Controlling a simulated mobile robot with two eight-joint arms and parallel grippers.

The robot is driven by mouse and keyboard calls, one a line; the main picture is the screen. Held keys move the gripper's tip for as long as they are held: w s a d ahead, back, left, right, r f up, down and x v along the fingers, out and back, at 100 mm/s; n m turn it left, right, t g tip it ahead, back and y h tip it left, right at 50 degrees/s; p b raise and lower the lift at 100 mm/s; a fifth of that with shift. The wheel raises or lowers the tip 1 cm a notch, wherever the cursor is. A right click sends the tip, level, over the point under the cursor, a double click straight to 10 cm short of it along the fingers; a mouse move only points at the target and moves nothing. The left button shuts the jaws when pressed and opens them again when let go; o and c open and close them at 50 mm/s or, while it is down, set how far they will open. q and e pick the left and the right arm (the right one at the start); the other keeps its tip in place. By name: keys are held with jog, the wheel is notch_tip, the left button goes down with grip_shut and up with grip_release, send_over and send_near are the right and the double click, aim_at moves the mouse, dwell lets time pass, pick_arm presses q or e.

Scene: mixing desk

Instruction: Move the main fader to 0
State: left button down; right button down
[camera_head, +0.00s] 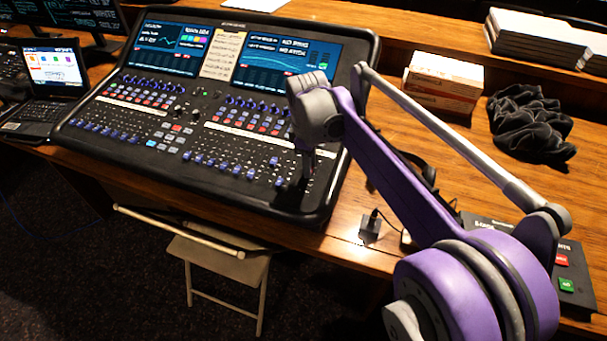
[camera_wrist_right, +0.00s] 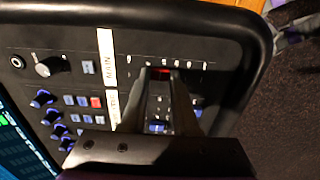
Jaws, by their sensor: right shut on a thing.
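The mixing desk (camera_head: 215,110) stands on the wooden table, its fader rows along the front. My right gripper (camera_head: 301,188) reaches down to the desk's front right corner. In the right wrist view, its two dark fingers (camera_wrist_right: 166,80) are shut on a red fader cap (camera_wrist_right: 162,71), taken as the main fader. A white strip reading MAIN (camera_wrist_right: 107,65) lies beside it. The fingers hide most of the cap and its slot, and the fader's scale reading cannot be made out. My left gripper is not in view.
A blue fader cap (camera_wrist_right: 157,127) shows between the fingers, nearer the wrist. A round knob (camera_wrist_right: 50,67) and small buttons lie left of the label. A laptop (camera_head: 45,85), box (camera_head: 443,80) and black cloth (camera_head: 530,122) are on the table. A folding chair (camera_head: 220,265) stands in front.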

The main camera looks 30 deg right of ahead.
jog(key=shift+w+d+r, duration=0.1)
jog(key=shift+w+d, duration=0.5)
jog(key=shift+d, duration=0.05)
jog(key=c, duration=0.6)
grip_release()
jog(key=shift+c, duration=0.2)
notch_tip(320, 180, up, 11)
jog(key=p, duration=0.1)
jog(key=shift+s+a, duration=0.4)
jog(key=shift+a, duration=0.05)
jog(key=shift+s+a, duration=0.1)
